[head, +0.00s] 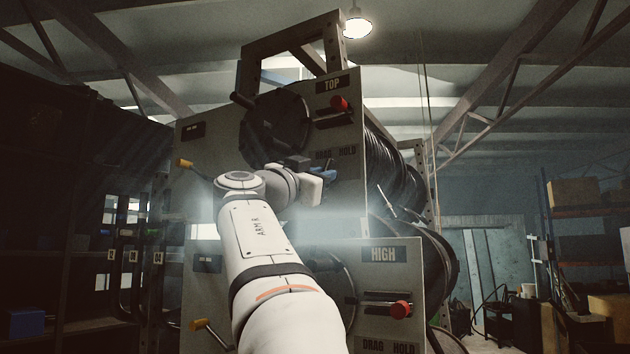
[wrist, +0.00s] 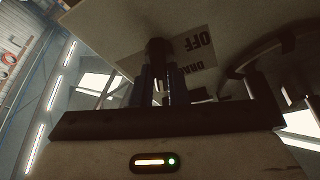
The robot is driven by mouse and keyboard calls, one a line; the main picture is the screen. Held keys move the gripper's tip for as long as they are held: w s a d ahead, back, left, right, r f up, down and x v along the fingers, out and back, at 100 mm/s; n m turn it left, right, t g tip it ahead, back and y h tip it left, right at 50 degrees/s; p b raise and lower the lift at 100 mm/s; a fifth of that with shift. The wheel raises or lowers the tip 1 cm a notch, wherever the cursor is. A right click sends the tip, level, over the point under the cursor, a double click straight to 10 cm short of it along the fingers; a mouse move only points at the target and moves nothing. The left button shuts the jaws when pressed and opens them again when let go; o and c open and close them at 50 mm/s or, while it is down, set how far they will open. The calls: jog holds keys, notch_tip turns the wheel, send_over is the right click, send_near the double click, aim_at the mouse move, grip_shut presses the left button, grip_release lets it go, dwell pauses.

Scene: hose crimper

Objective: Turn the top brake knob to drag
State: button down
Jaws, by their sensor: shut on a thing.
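My gripper (head: 325,174) is just below this label, against the panel. In the wrist view, my gripper (wrist: 162,82) is shut on a dark knob (wrist: 160,47), the top brake knob. A label with OFF and part of DRAG (wrist: 188,60) shows beside it, upside down. The knob's pointer cannot be made out, so its setting is unclear. In the head view my gripper and wrist hide the knob.
A red knob (head: 339,103) sits on a lever above the label. The lower HIGH panel (head: 415,285) has another red knob (head: 401,310). Yellow-handled levers (head: 185,164) stick out at the left. Black hose reels (head: 395,165) stand behind the panels.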

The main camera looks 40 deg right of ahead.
jog(key=shift+s+d+r+n+t+y+b, duration=0.2)
jog(key=shift+n+t+y, duration=0.65)
jog(key=shift+n, duration=1.6)
jog(key=shift+s+a+f+n+t+y+b, duration=0.1)
jog(key=shift+n+t+y+b, duration=0.15)
jog(key=shift+n+t, duration=1.65)
jog(key=shift+s+d+r+n+t+y+b, duration=0.2)
jog(key=shift+n+t+y, duration=0.35)
jog(key=shift+n, duration=2.4)
jog(key=shift+w+a+n, duration=0.15)
jog(key=shift+a+n, duration=0.05)
jog(key=shift+n, duration=0.1)
jog(key=c, duration=1.5)
grip_release()
jog(key=shift+d+f, duration=0.15)
jog(key=shift+d, duration=0.15)
jog(key=shift+o, duration=0.3)
jog(key=shift+a, duration=0.1)
